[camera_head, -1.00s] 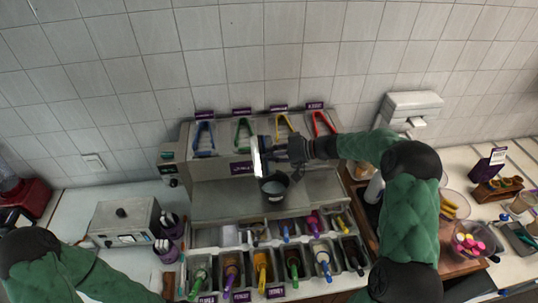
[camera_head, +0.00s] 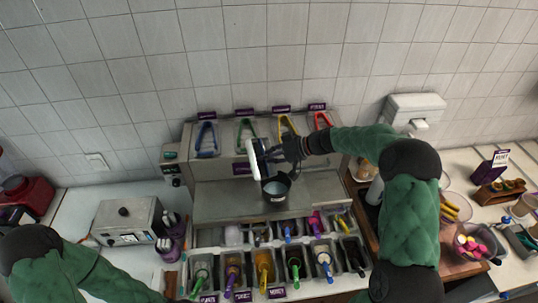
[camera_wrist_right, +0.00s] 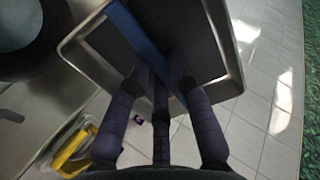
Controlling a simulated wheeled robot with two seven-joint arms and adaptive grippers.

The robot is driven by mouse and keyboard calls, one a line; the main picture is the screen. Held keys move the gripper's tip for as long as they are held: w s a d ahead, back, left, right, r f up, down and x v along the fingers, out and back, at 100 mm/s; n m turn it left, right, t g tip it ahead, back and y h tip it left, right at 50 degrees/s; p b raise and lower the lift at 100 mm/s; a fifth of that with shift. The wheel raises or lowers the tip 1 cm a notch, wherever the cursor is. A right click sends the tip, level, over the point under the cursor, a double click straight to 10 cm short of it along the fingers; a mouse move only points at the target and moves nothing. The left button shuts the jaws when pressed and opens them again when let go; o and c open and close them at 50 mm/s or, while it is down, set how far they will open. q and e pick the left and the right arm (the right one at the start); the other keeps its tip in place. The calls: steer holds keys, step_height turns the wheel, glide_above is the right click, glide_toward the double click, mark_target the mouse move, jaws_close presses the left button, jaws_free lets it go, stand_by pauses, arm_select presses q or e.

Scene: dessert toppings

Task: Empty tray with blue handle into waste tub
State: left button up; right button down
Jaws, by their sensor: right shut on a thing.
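My right gripper (camera_head: 281,151) is shut on the blue handle (camera_wrist_right: 142,36) of a small metal tray (camera_head: 255,160). The tray is tipped steeply, nearly on edge, just above and left of the dark waste tub (camera_head: 276,189). In the right wrist view, the tray's rim (camera_wrist_right: 231,48) and dark flat face fill the middle, with the gripper fingers (camera_wrist_right: 165,80) around the handle. The dark round shape at that view's upper left appears to be the tub (camera_wrist_right: 28,25). I cannot tell whether anything lies in the tray. My left arm enters at lower left; its gripper is out of frame.
The tub stands on a steel counter (camera_head: 215,206). Several topping bins with coloured handles (camera_head: 264,266) line the front. Several coloured tongs (camera_head: 207,138) hang behind. A metal box (camera_head: 126,221) stands left, and a bowl of pink and yellow pieces (camera_head: 474,240) stands right.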

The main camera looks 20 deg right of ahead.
steer(key=shift+w+a+f+g+h+p, duration=0.15)
steer(key=shift+w+a+g+h+p, duration=0.2)
steer(key=shift+h+p, duration=0.4)
steer(key=shift+w+a+f+g+h+p, duration=0.35)
steer(key=shift+a+g+h+p, duration=0.3)
steer(key=shift+p, duration=0.95)
steer(key=shift+w+a+f+g+h, duration=0.25)
steer(key=shift+f+g+h, duration=0.45)
steer(key=shift+h, duration=0.5)
steer(key=shift+w+a+f+g+h, duration=0.15)
steer(key=shift+a+f+g+h, duration=0.4)
steer(key=shift+h, duration=0.65)
steer(key=shift+w+a+f+g+h, duration=0.2)
steer(key=shift+f+g+h, duration=0.4)
steer(key=shift+g+h, duration=0.5)
